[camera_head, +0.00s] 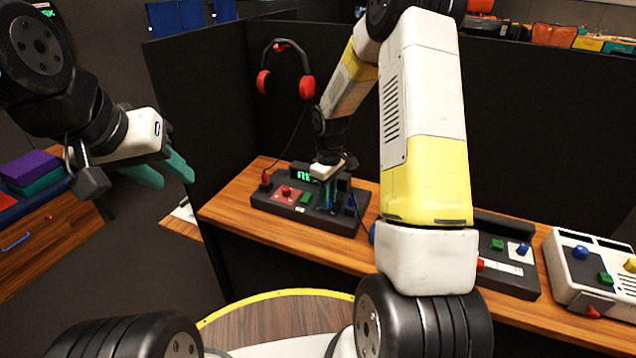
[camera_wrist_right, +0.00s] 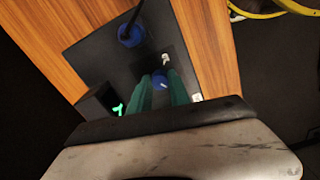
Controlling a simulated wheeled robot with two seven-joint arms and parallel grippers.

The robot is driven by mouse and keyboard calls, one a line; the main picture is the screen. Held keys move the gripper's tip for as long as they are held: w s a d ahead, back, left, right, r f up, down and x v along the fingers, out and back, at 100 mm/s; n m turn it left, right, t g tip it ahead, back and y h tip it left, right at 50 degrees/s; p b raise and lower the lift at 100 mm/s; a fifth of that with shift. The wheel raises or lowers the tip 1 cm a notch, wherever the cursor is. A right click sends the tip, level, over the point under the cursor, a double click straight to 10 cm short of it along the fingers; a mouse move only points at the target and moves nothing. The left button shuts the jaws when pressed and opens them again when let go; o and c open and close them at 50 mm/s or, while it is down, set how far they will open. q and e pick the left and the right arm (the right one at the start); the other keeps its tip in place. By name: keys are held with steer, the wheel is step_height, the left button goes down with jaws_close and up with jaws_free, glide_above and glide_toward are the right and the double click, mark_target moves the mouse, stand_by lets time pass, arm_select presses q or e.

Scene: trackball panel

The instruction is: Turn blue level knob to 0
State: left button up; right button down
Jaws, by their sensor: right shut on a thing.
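The black panel (camera_head: 265,202) stands on the wooden shelf at the centre of the head view. The blue level knob (camera_wrist_right: 160,81) shows in the right wrist view between the green fingers of my right gripper (camera_wrist_right: 161,88). The right gripper (camera_head: 328,200) points down onto the panel in the head view and is shut on the knob. It hides the knob there. A small white marking (camera_wrist_right: 165,60) lies beside the knob; I cannot read the knob's setting. My left gripper (camera_head: 175,178) is open and empty, in the air left of the shelf.
A blue plug (camera_wrist_right: 130,35) with a cable stands near the knob. A red knob (camera_head: 286,191) and a green button (camera_head: 306,198) are on the same panel. Red-and-black headphones (camera_head: 287,70) hang behind. More control boxes, including a white one (camera_head: 570,270), stand to the right.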

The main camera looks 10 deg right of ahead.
steer(key=shift+n, duration=0.6)
steer(key=c, duration=1.2)
jaws_free()
steer(key=shift+r, duration=3.9)
